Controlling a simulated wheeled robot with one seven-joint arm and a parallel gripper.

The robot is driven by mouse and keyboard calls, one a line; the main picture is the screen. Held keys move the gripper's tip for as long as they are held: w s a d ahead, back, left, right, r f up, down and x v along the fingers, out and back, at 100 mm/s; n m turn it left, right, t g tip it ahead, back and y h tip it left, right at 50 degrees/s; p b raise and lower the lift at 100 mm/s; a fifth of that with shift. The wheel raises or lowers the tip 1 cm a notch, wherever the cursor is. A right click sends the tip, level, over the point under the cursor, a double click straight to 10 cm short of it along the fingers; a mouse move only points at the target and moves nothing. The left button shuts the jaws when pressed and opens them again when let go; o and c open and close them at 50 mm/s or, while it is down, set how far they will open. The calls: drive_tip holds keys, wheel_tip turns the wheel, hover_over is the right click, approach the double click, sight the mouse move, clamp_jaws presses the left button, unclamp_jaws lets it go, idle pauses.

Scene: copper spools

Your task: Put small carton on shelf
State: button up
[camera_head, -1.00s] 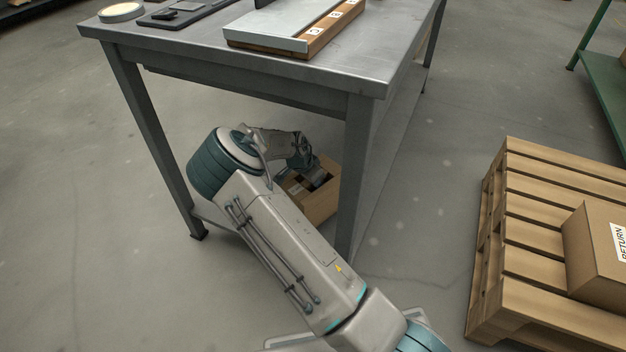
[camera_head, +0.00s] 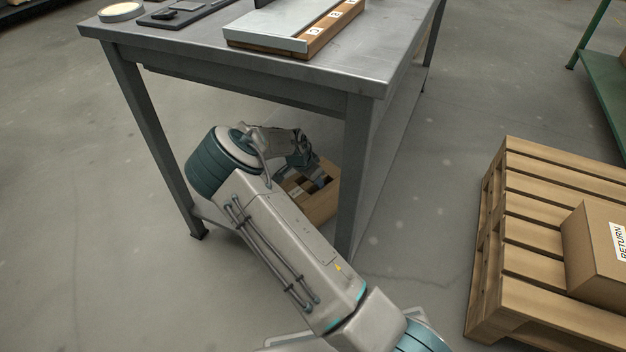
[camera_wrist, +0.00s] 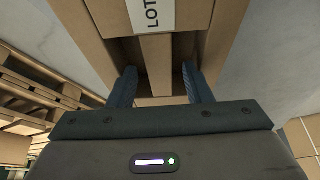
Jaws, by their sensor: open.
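An open cardboard box (camera_head: 318,207) with several dark and light items inside stands beneath the metal workbench, partly hidden by my arm. My gripper (camera_wrist: 159,70) is open, its two dark fingers reaching toward cardboard. In the wrist view, a narrow brown carton piece (camera_wrist: 156,62) lies ahead between the fingers, with visible room on both sides. I cannot tell whether it is the small carton. Above it is a brown cardboard face with a white "LOT" label (camera_wrist: 153,14). A green shelf (camera_head: 603,88) stands at the upper right of the head view.
The workbench (camera_head: 200,48) stands over my arm, and its front leg (camera_head: 355,170) is close to the box. A wooden pallet (camera_head: 530,200) at right carries a carton labelled "RETURN" (camera_head: 590,250). The floor between bench and pallet is clear.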

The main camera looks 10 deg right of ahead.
drive_tip(key=p+v, duration=0.3)
drive_tip(key=v, duration=0.4)
drive_tip(key=shift+r, duration=0.15)
